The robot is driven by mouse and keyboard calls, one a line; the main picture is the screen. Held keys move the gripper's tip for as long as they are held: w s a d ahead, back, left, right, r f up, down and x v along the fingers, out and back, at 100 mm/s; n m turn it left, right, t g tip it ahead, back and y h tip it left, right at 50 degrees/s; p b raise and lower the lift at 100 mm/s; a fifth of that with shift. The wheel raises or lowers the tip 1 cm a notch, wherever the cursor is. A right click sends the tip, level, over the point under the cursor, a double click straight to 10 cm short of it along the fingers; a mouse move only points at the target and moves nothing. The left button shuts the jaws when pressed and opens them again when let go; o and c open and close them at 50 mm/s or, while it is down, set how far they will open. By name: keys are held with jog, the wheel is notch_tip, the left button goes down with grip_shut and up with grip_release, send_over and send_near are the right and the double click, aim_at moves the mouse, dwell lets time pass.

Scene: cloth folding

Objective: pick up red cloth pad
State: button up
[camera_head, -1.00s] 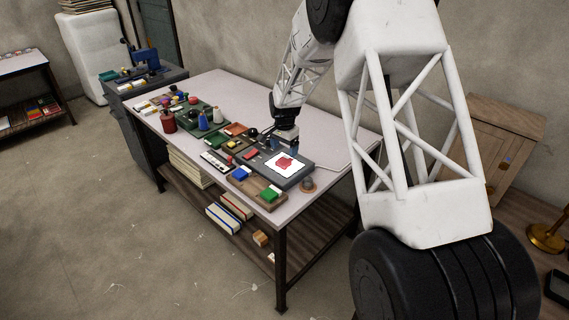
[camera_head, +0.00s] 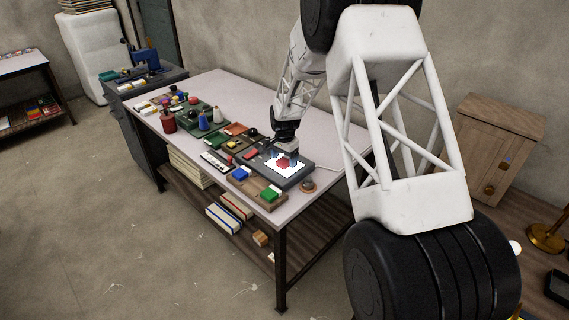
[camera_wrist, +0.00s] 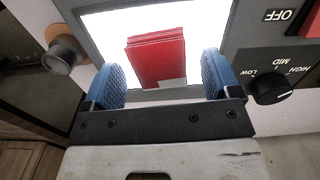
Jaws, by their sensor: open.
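The red cloth pad (camera_head: 283,163) is a small, layered red block lying on the white panel (camera_head: 296,169) of a dark grey device. In the wrist view the red cloth pad (camera_wrist: 158,60) lies ahead of and between the fingers, with a gap on each side. My gripper (camera_head: 283,155) is open, low over the panel at the pad. In the wrist view my gripper (camera_wrist: 164,66) shows two blue ribbed finger pads and nothing held. A pale patch shows at the pad's near edge. The exact height of the fingertips over the panel is hard to tell.
The device carries a black knob (camera_wrist: 271,88) marked LOW, MID and HIGH. A round knob-like item (camera_head: 307,185) stands at the panel's right. The table's back (camera_head: 245,100) is clear.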

aim_at(285, 162)
jog(key=shift+f, duration=0.35)
dwell(0.3)
jog(key=c, duration=1)
jog(key=shift+r, duration=0.2)
jog(key=shift+r, duration=0.5)
jog(key=shift+s+d+r, duration=0.1)
jog(key=shift+s+r, duration=0.1)
jog(key=shift+r, duration=0.4)
jog(key=shift+s+r, duration=0.2)
jog(key=shift+r, duration=0.35)
jog(key=s+d+r, duration=0.1)
jog(key=s+d, duration=0.1)
jog(key=s, duration=1.3)
jog(key=shift+d+r, duration=0.2)
jog(key=shift+d, duration=0.1)
